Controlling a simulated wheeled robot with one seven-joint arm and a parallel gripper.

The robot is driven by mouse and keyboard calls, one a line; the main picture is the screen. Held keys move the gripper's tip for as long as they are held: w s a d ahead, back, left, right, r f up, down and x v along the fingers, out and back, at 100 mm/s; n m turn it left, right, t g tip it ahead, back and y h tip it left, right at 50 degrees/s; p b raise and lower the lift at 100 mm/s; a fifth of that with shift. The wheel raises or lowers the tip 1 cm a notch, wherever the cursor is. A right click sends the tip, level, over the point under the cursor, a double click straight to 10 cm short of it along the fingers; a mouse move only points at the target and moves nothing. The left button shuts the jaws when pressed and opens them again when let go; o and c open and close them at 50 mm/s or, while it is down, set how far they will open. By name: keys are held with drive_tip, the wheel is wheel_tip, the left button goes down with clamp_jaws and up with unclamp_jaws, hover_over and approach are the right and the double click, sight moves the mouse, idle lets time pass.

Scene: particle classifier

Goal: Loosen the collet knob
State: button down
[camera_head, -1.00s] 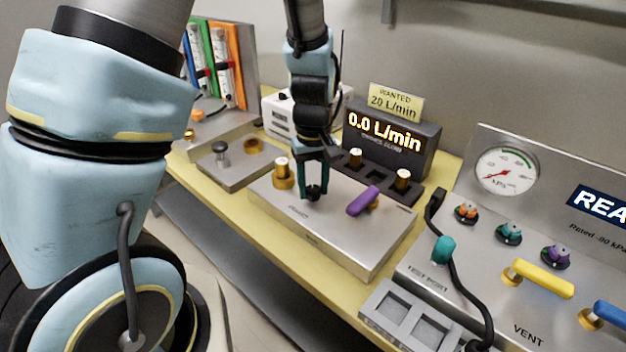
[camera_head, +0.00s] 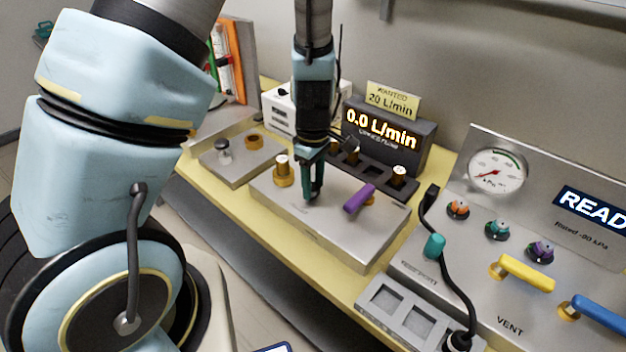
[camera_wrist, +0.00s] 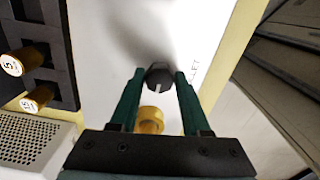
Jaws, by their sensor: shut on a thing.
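My gripper (camera_head: 313,196) points down at the flat metal block (camera_head: 335,226) on the bench. In the wrist view its two green fingers (camera_wrist: 160,76) are shut on the dark round collet knob (camera_wrist: 158,72). The knob has a pale line on its face. In the head view the fingers mostly hide the knob. A brass fitting (camera_wrist: 150,120) shows between the fingers, nearer the palm; in the head view a brass holder (camera_head: 283,172) stands on the block just left of the gripper.
A purple lever (camera_head: 359,198) stands close to the right of the gripper on the same block. Behind it are a dark rack (camera_head: 378,178) with brass pieces and a display (camera_head: 381,131) reading 0.0 L/min. A gauge panel (camera_head: 535,240) with a yellow lever (camera_head: 525,272) stands at right.

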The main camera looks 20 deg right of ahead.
sight(313, 186)
idle(0.4)
drive_tip(key=shift+c, duration=1.8)
unclamp_jaws()
wheel_tip(313, 186, up, 11)
drive_tip(key=shift+f, duration=0.1)
drive_tip(key=a+r+m, duration=0.2)
drive_tip(key=a+m, duration=0.2)
drive_tip(key=a, duration=0.8)
drive_tip(key=w+a+r+m+t, duration=0.1)
drive_tip(key=a+m, duration=0.3)
drive_tip(key=a, duration=0.9)
drive_tip(key=shift+w+a+r+t, duration=0.2)
drive_tip(key=shift+a+r+t, duration=0.1)
drive_tip(key=shift+r, duration=0.15)
